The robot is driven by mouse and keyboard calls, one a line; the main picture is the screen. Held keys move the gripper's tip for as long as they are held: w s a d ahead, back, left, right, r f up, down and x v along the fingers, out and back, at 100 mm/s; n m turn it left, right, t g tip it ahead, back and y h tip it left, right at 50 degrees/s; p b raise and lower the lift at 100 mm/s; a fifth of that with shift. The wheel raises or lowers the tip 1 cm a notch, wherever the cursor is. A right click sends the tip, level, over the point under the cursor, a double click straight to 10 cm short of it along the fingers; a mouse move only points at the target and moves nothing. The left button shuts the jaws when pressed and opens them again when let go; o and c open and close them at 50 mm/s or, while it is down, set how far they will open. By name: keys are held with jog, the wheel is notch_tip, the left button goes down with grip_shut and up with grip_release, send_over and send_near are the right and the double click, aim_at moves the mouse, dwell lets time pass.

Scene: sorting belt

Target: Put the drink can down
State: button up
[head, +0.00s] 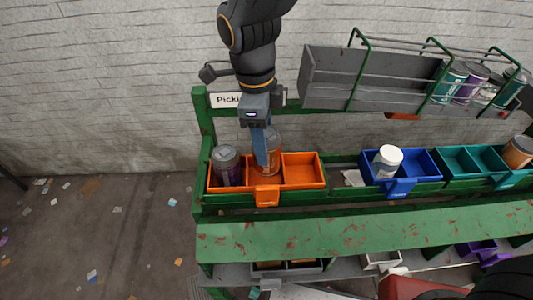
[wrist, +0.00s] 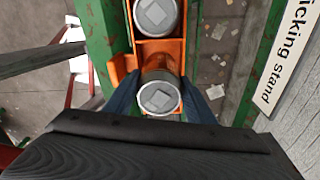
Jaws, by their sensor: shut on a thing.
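My gripper (head: 262,158) is shut on an orange drink can (head: 274,146) with a pale lid. In the wrist view the can (wrist: 160,97) stands between my two blue fingers (wrist: 162,97). It is upright at the middle compartment of an orange three-compartment bin (head: 303,183). One finger covers part of the can in the head view, and its base is hidden, so I cannot tell whether it touches the bin floor. A purple and grey can (head: 227,166) stands in the left compartment. The right compartment is empty.
A blue bin (head: 420,163) with a white bottle (head: 387,160) and a teal bin (head: 456,162) stand to the right on the green rack. A grey shelf (head: 360,76) with several cans hangs above. A "Picking stand" sign (head: 228,99) is behind my gripper.

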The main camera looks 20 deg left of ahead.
jog(key=shift+f+p, duration=0.3)
jog(key=shift+f, duration=2.2)
jog(key=shift+s+f, duration=0.1)
jog(key=shift+f, duration=0.05)
jog(key=o, duration=1)
jog(key=r, duration=0.4)
jog(key=r+b, duration=0.1)
jog(key=r, duration=0.3)
jog(key=a+r, duration=0.1)
jog(key=r, duration=0.3)
jog(key=shift+r+b, duration=0.2)
jog(key=shift+b, duration=0.15)
